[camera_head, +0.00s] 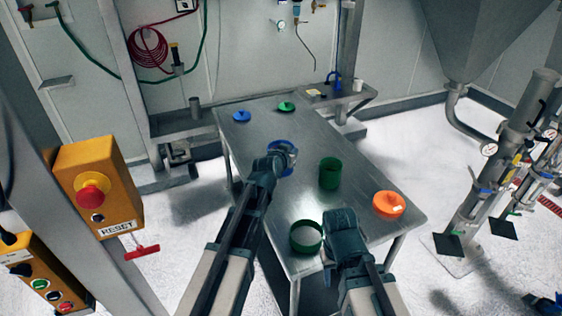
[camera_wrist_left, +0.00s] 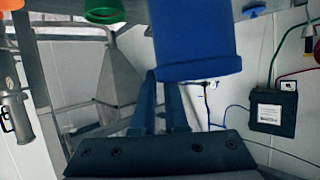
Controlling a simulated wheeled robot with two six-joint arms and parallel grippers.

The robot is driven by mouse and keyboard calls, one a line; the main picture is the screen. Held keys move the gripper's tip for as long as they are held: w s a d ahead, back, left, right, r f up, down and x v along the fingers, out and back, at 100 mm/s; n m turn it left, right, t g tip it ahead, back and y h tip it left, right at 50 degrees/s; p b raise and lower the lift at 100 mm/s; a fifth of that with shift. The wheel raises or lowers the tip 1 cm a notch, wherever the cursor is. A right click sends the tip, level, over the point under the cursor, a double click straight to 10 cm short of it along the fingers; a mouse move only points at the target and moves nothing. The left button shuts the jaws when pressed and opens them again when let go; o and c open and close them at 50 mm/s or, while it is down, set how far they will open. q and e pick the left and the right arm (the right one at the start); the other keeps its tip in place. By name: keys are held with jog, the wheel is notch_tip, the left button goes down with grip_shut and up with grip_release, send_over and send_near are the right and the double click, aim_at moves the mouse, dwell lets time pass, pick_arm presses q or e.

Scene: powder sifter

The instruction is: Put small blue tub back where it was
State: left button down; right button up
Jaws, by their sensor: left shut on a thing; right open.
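The small blue tub (camera_head: 290,147) is at the middle of the metal table, at the end of my left arm. My left gripper (camera_head: 279,159) is shut on it and partly covers it. In the left wrist view the blue tub (camera_wrist_left: 195,42) is large at the top, with the fingers of my left gripper (camera_wrist_left: 166,82) against its edge. I cannot tell whether the tub touches the table. My right gripper (camera_head: 338,222) is open at the table's near end, beside a green-rimmed round container (camera_head: 321,236) with pale contents.
On the table (camera_head: 260,135) stand a taller green tub (camera_head: 330,174) and an orange round piece (camera_head: 389,204) at right. A small blue lid-like piece (camera_head: 241,117) and a green one (camera_head: 286,106) lie at the far end.

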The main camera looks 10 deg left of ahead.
pick_arm(q)
jog(key=shift+m+h, duration=0.6)
jog(key=shift+w+a+f+b, duration=0.1)
jog(key=shift+f+b, duration=2.05)
jog(key=shift+f, duration=0.15)
notch_tip(320, 180, down, 10)
jog(key=b, duration=1)
jog(key=c, duration=0.9)
grip_release()
jog(key=shift+f, duration=0.1)
jog(key=shift+c, duration=0.2)
